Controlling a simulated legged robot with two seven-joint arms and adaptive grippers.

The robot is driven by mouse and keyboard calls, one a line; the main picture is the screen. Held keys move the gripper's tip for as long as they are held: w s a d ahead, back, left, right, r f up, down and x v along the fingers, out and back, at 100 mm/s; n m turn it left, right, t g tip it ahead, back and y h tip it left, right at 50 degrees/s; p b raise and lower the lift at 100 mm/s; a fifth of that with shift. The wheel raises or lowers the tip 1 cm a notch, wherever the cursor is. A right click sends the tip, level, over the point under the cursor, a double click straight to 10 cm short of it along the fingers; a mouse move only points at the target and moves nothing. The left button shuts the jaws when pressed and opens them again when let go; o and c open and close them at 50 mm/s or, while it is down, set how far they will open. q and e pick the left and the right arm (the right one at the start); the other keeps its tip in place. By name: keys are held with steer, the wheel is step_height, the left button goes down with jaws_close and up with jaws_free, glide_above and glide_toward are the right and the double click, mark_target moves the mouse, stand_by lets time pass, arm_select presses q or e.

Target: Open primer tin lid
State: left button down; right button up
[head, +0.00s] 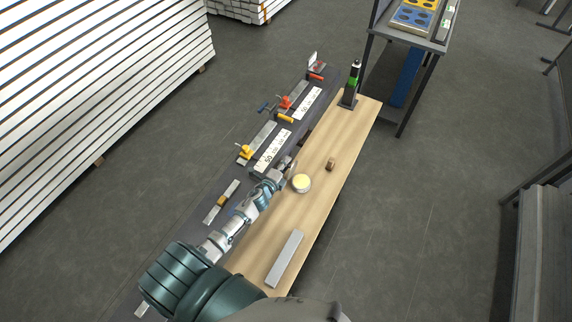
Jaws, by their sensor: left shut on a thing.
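The primer tin (301,184) is a small, round, pale tin standing upright on the light wooden board. Its top shows a cream-yellow disc inside a paler rim; I cannot tell whether this is the lid or the contents. My left gripper (288,164) is just to the upper left of the tin, at the board's left edge. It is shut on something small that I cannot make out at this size. Whether the gripper touches the tin is unclear. My right gripper is not in view.
A small brown cylinder (330,164) stands right of the tin. A grey bar (285,258) lies nearer on the board. A black-and-green bottle (354,78) stands at the far end. Clamps and white marked plates (273,150) lie left. A shelf rack (412,45) stands beyond.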

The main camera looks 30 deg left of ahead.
arm_select(q)
steer(key=shift+a, duration=0.15)
steer(key=c, duration=0.9)
jaws_free()
steer(key=a+v, duration=0.1)
steer(key=v, duration=1.1)
steer(key=shift+d, duration=0.4)
steer(key=shift+f, duration=0.1)
